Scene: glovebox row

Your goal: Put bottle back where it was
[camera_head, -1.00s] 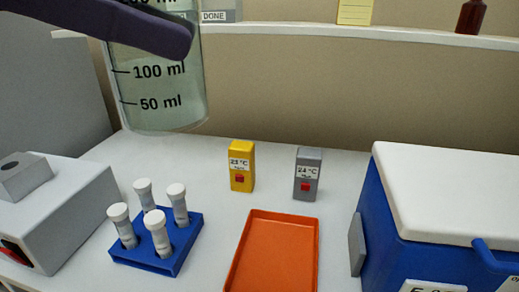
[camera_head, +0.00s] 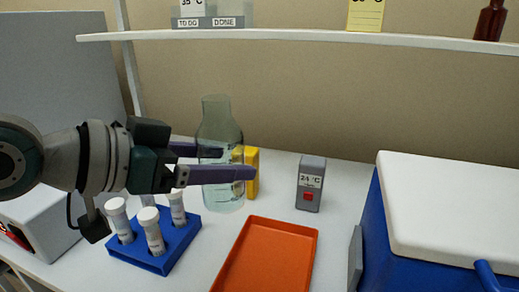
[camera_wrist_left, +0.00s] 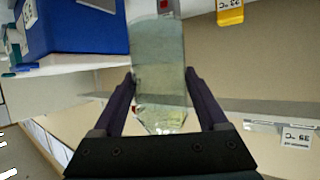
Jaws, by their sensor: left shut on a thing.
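The clear glass bottle (camera_head: 220,122) is upright over the white table, in front of a yellow box. My left gripper (camera_head: 238,164) comes in from the left and is shut on it, with a purple finger on either side. In the left wrist view the bottle (camera_wrist_left: 158,65) shows between the two fingers (camera_wrist_left: 160,80). I cannot tell whether its base touches the table. My right gripper is not in view.
A blue rack (camera_head: 160,256) with white-capped tubes stands left of the bottle. The yellow timer-like box (camera_head: 252,176) is partly hidden. A grey box (camera_head: 310,184), an orange tray (camera_head: 268,262) and a blue cooler (camera_head: 385,235) stand to the right. A shelf (camera_head: 290,37) runs behind.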

